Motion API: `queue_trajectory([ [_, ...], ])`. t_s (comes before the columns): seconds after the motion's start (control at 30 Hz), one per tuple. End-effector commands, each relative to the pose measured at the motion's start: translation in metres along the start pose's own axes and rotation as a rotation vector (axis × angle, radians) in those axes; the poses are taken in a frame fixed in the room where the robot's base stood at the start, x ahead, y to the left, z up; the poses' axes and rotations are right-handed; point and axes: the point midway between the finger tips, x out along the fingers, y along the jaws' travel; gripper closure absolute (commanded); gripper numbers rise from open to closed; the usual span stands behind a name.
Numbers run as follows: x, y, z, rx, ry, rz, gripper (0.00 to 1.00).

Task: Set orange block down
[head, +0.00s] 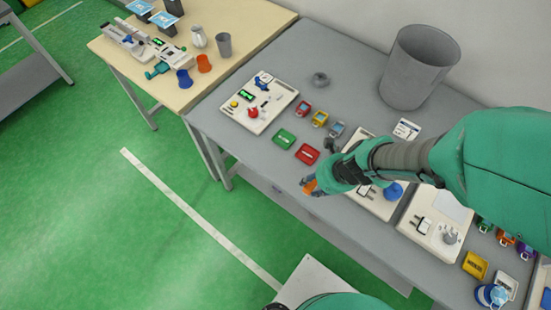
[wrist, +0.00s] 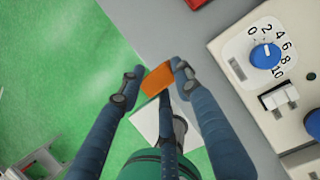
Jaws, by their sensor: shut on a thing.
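The orange block (wrist: 157,79) is between the fingertips of my gripper (wrist: 155,80) in the wrist view. In the head view my gripper (head: 309,185) is at the front edge of the grey table, with a bit of the orange block (head: 310,187) showing at its tips. My gripper is shut on the block. In the wrist view, the block appears over the table's edge, with green floor to its left. Its height above the table cannot be told. The grey table (head: 262,160) carries many other things.
A panel with a blue dial (wrist: 265,54) lies right of my gripper in the wrist view. Red (head: 307,154) and green (head: 284,139) blocks lie left of my gripper in the head view. A grey bin (head: 420,68) stands at the back. Bare table lies around the small blocks.

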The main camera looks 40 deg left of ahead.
Motion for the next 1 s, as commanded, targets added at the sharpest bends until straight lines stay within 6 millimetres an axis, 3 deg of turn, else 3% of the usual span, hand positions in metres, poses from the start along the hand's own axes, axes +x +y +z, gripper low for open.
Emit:
queue_trajectory([
  [0.2,0.012,0.028,0.027,-0.007,-0.005,0.002,0.89],
  [0.4,0.018,0.044,0.040,-0.006,-0.009,0.003,0.89],
  [1.0,0.021,0.047,0.045,-0.003,-0.010,0.003,0.89],
])
